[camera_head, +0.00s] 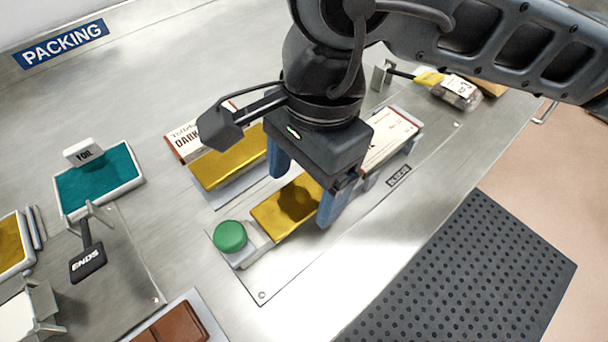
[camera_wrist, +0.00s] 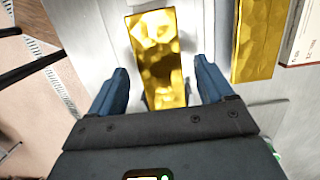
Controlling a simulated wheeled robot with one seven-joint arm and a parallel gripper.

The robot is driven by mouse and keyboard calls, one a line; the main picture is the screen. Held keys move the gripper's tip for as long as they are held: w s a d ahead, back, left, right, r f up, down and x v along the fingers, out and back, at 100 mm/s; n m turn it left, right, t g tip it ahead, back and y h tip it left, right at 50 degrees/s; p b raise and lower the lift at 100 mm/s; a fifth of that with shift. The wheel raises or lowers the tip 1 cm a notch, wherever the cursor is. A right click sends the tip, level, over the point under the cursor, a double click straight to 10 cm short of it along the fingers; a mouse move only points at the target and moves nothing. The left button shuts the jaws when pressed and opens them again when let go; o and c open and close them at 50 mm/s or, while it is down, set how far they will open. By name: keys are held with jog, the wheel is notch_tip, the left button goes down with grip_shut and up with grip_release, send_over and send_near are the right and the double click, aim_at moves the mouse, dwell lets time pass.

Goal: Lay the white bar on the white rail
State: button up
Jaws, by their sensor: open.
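My gripper (camera_head: 300,197) is open, its blue fingers on either side of a gold-wrapped bar (camera_head: 283,212) on a metal plate. In the wrist view this bar (camera_wrist: 157,50) lies between the open fingers (camera_wrist: 160,78), with gaps at both sides. I cannot tell which thing is the white bar. A white block (camera_head: 15,318) is cut off at the lower left, and a white and brown carton (camera_head: 392,138) lies right of my gripper. I cannot make out a white rail for certain.
A green button (camera_head: 230,236) stands near the gold bar's end. A second gold bar (camera_head: 226,166) lies beside a "DARK" carton (camera_head: 186,143). A teal "FOIL" tray (camera_head: 100,180), "ENDS" sign (camera_head: 87,262) and brown chocolate (camera_head: 175,325) are left. A perforated dark panel (camera_head: 470,275) is right.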

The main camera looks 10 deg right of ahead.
notch_tip(320, 180, up, 8)
jog(key=d, duration=0.1)
jog(key=shift+w+f+b, duration=0.2)
jog(key=shift+w+b, duration=0.1)
